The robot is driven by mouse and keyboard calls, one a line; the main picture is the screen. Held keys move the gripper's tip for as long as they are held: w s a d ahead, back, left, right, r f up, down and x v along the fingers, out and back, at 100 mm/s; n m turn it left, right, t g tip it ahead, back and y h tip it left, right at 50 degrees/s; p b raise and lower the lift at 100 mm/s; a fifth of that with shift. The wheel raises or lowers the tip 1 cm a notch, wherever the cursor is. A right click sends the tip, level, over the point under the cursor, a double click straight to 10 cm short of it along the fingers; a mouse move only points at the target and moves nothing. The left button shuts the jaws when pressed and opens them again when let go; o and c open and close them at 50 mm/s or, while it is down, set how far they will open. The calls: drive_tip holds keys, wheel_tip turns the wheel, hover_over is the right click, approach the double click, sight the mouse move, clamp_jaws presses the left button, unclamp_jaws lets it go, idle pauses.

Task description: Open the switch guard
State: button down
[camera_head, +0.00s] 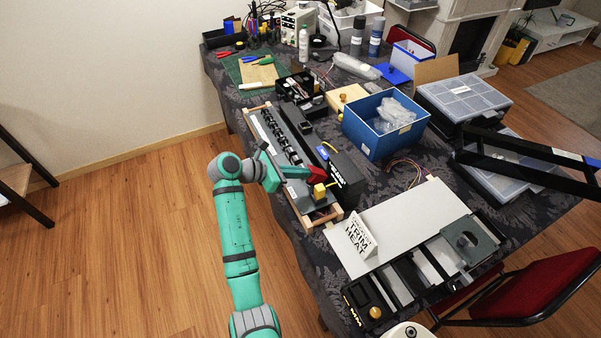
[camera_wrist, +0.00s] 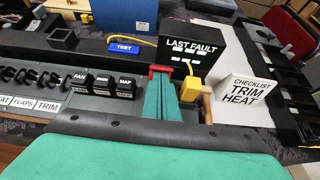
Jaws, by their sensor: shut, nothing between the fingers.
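A red switch guard (camera_head: 317,173) is at the near end of the long dark panel on the table. In the wrist view its red top (camera_wrist: 160,69) shows just beyond my fingertips, and its lower part is hidden behind them. My gripper (camera_head: 303,172) reaches over the panel from the left. In the wrist view my green gripper (camera_wrist: 160,82) has its fingers together with nothing between them. The tips are at or very near the red guard; I cannot tell whether they touch. How far the guard is raised is unclear.
A yellow block (camera_wrist: 190,89) stands right beside my fingers. The black LAST FAULT box (camera_wrist: 193,50) is just behind. Black knobs and FAN and MAP switches (camera_wrist: 101,84) line the panel to the left. A white TRIM HEAT sign (camera_wrist: 243,89) stands to the right.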

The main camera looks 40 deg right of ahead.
sight(309, 166)
drive_tip(key=shift+d+r, duration=0.1)
drive_tip(key=shift+d, duration=0.05)
drive_tip(key=shift+s+d+r, duration=0.25)
drive_tip(key=shift+d+r, duration=0.1)
drive_tip(key=shift+d, duration=0.25)
drive_tip(key=shift+s+d+r, duration=0.25)
drive_tip(key=shift+d+r, duration=0.1)
drive_tip(key=shift+d, duration=0.2)
drive_tip(key=shift+s+d+r, duration=0.15)
drive_tip(key=shift+d+r, duration=0.05)
drive_tip(key=shift+d, duration=0.35)
drive_tip(key=shift+s+d+r, duration=0.15)
drive_tip(key=shift+d, duration=0.35)
drive_tip(key=shift+s+d, duration=0.1)
drive_tip(key=shift+s, duration=0.05)
